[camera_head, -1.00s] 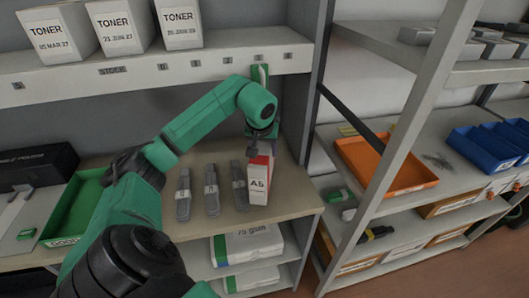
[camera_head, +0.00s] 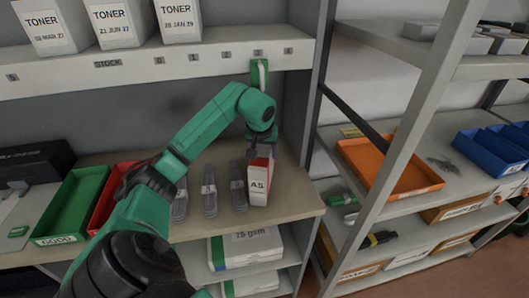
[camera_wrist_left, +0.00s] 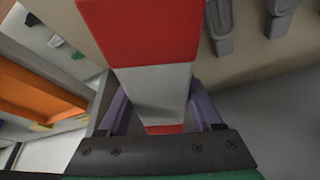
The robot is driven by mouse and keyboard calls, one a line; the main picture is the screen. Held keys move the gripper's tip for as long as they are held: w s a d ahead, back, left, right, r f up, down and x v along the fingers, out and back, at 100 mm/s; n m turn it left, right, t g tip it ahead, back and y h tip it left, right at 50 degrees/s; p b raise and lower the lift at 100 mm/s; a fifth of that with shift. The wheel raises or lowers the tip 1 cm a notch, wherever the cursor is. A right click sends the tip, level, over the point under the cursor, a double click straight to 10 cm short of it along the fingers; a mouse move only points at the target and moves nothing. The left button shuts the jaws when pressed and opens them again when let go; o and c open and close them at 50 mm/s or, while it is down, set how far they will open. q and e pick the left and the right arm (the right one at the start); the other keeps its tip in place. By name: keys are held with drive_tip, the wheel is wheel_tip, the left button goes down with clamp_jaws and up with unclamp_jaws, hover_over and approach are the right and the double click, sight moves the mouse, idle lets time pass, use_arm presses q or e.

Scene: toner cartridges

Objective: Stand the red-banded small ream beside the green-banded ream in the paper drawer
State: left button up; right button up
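The red-banded small ream (camera_head: 258,188), marked A5, stands upright at the right end of the work shelf. My left gripper (camera_head: 262,146) is at its upper end. In the left wrist view the red and grey-white ream (camera_wrist_left: 150,85) lies between the purple fingers of this gripper (camera_wrist_left: 158,92). Whether the fingers press on it is unclear. A white ream with a green band (camera_head: 246,248), marked 75 gsm, lies flat on the shelf below. Another green-marked ream (camera_head: 250,283) lies under it. No paper drawer can be made out. My right gripper is out of view.
A green bin (camera_head: 68,208) and a red bin (camera_head: 104,200) are further left. Toner boxes (camera_head: 112,24) line the upper shelf. A rack upright (camera_head: 402,130) and an orange tray (camera_head: 395,170) are right.

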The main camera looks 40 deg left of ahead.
use_arm(q)
drive_tip(key=shift+o, duration=1.2)
drive_tip(key=shift+s+d+r, duration=0.1)
drive_tip(key=shift+d, duration=0.1)
drive_tip(key=shift+r, duration=0.15)
